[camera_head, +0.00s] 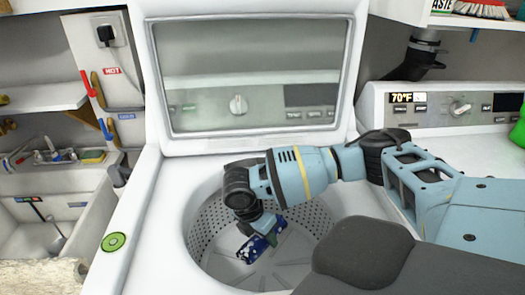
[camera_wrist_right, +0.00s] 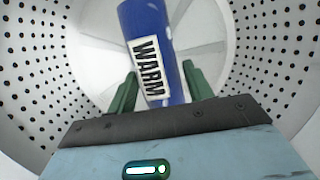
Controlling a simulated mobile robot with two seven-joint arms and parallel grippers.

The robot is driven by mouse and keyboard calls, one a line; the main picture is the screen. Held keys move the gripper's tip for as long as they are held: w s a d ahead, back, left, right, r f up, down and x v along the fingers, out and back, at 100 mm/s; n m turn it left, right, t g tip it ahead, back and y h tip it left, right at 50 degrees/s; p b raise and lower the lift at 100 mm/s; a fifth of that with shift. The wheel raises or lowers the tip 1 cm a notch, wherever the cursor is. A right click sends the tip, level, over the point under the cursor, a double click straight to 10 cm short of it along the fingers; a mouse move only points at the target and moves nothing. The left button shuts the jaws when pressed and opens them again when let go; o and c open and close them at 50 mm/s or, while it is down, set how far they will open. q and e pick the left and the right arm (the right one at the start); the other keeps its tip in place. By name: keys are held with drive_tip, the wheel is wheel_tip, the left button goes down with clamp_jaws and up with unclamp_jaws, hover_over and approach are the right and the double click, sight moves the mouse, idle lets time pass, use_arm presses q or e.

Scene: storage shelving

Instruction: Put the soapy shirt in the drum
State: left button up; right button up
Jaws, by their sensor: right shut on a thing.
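A blue, roughly cylindrical thing with a white label reading "WARM" (camera_wrist_right: 153,60) is between the two green fingers of my right gripper (camera_wrist_right: 161,88), which is shut on it. In the head view this blue thing (camera_head: 256,247), speckled with white, shows low inside the perforated metal drum (camera_head: 212,228). My right gripper (camera_head: 266,222) reaches down into the drum there. I cannot tell whether the blue thing touches the drum floor. No thing clearly looks like a shirt. My left gripper is not in view.
The washer's lid (camera_head: 250,75) stands open behind the drum. A second machine's control panel (camera_head: 440,105) is at the right. A sink (camera_head: 45,195) and a shelf (camera_head: 45,98) are at the left. The drum's wall surrounds my right gripper.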

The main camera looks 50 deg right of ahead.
sight(263, 243)
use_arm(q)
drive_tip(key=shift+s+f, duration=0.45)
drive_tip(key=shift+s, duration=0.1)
use_arm(e)
drive_tip(key=shift+f, duration=2)
wheel_tip(263, 243, down, 4)
drive_tip(key=shift+r+b, duration=0.25)
drive_tip(key=shift+b, duration=0.25)
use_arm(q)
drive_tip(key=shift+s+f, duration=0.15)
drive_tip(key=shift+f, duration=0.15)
use_arm(e)
drive_tip(key=shift+f, duration=0.1)
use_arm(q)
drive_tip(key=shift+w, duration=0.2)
use_arm(e)
drive_tip(key=shift+f, duration=0.6)
drive_tip(key=o, duration=1.1)
drive_tip(key=shift+c, duration=0.2)
